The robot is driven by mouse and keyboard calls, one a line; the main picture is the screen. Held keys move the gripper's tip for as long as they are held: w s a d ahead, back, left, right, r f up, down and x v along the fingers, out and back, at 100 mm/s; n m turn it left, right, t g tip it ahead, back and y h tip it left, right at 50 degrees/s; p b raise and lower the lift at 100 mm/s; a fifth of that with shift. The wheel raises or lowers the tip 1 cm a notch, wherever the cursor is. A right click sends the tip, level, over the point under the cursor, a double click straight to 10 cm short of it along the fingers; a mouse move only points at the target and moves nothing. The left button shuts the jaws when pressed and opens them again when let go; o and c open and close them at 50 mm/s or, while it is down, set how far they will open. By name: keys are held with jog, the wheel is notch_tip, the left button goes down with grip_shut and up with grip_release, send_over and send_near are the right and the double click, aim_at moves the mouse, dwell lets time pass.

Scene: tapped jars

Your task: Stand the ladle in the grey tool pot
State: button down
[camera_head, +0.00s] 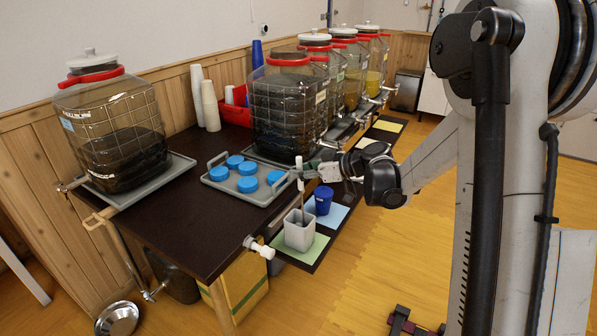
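The grey tool pot (299,236) is a square-mouthed pot standing on a green mat on the low shelf at the table's right side. The ladle shows as a thin upright handle with a pale upper end (300,166). Its lower part goes down into the pot's mouth, so its bowl is hidden. My gripper (303,174) comes in from the right, above the pot, with its fingers at the upper handle. The fingers are too small to tell whether they are closed on it.
A blue cup (323,200) stands on a blue mat close behind the pot. A grey tray (246,194) with several blue lids lies on the dark table (185,232). Large jars with taps line the table. A white tap (259,248) juts out near the pot's left.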

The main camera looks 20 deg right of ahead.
jog(key=shift+f+b, duration=0.9)
jog(key=shift+f, duration=0.3)
jog(key=c, duration=1.8)
grip_release()
jog(key=shift+c, duration=0.2)
jog(key=v, duration=1.2)
